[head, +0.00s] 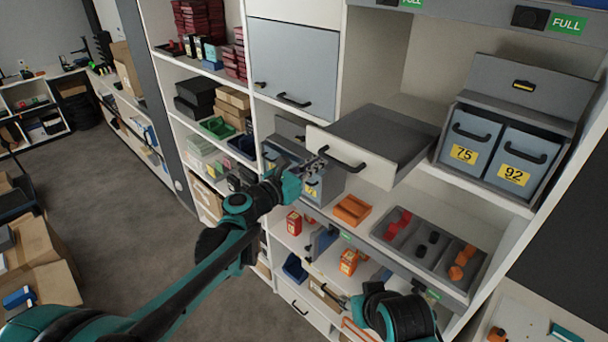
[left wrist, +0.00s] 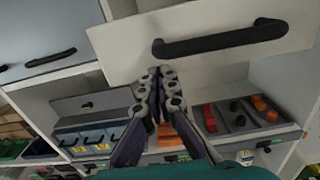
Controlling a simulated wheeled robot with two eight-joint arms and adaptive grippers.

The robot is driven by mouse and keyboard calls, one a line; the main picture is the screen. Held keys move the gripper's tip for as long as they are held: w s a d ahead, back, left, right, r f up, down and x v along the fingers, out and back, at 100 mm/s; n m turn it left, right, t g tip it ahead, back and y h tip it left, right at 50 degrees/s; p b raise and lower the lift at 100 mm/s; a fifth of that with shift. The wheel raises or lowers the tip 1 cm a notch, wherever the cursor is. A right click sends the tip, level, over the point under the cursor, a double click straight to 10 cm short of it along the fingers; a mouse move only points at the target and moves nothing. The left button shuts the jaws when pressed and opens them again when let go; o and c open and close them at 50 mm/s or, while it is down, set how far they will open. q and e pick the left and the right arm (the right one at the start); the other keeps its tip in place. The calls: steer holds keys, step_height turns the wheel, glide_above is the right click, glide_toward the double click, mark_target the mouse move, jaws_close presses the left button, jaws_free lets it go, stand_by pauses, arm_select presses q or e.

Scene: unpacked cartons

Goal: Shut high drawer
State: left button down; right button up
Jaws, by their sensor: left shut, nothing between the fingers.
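The high drawer (head: 375,140) is pulled out of the shelf unit, with a pale front and a grey inside. Its black handle (head: 341,160) is on the front panel, and the handle also shows large in the left wrist view (left wrist: 222,39). My left gripper (head: 321,158) is shut and empty at the left end of the handle. In the left wrist view its fingertips (left wrist: 163,74) are just below the handle's left end; I cannot tell whether they touch. My right arm shows at the bottom of the head view, but its fingers are not clearly visible.
Grey bins labelled 75 and 92 (head: 489,150) stand right of the drawer. Below it are an orange tray (head: 352,209) and a divided tray (head: 428,245) with red, black and orange pieces. A closed grey cabinet door (head: 292,66) is at upper left.

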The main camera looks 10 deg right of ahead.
arm_select(q)
steer(key=b+x, duration=0.1)
steer(key=x, duration=1.1)
steer(key=shift+w+d+b, duration=0.25)
steer(key=shift+b, duration=0.15)
steer(key=shift+a, duration=0.1)
